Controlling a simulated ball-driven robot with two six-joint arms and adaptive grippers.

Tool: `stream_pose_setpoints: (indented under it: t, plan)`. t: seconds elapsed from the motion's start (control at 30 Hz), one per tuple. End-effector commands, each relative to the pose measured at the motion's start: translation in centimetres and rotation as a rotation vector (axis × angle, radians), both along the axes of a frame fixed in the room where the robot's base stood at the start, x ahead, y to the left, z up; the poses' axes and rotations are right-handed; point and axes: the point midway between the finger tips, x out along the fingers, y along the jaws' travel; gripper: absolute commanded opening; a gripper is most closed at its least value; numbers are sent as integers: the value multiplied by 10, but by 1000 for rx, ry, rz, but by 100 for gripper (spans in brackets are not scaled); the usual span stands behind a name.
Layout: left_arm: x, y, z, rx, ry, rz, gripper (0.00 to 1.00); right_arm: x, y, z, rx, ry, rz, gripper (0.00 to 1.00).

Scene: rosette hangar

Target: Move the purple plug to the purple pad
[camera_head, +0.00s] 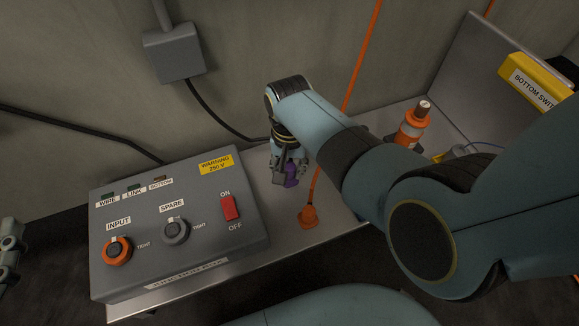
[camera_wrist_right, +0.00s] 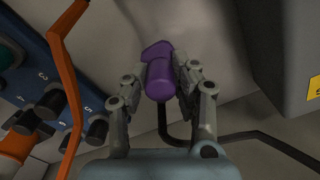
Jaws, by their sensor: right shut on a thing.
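The purple plug (camera_head: 291,176) is between the fingers of my right gripper (camera_head: 287,168), over the grey bench just right of the control box. In the right wrist view the purple plug (camera_wrist_right: 160,80) shows as a rounded body with a wider end, and my right gripper (camera_wrist_right: 162,88) is shut on it from both sides. I cannot tell whether the plug touches the bench. I see no purple pad that I can make out. My left gripper (camera_head: 10,243) is only partly in view at the left edge, and its fingers are not clear.
A grey control box (camera_head: 180,225) with knobs and a red switch (camera_head: 229,208) stands left of the plug. An orange plug (camera_head: 308,216) with an orange cable lies close right. A blue panel (camera_wrist_right: 50,85) shows in the wrist view.

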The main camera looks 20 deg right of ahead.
Motion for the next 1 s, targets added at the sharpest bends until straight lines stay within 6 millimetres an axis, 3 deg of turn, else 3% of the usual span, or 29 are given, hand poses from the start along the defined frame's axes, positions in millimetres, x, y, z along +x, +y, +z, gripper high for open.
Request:
stream_pose_setpoints:
  t: [1.0]
  plan:
    - [1, 0, 6, 0, -5, 0, 40, 0, 0, 0, 0, 0, 0, 0]
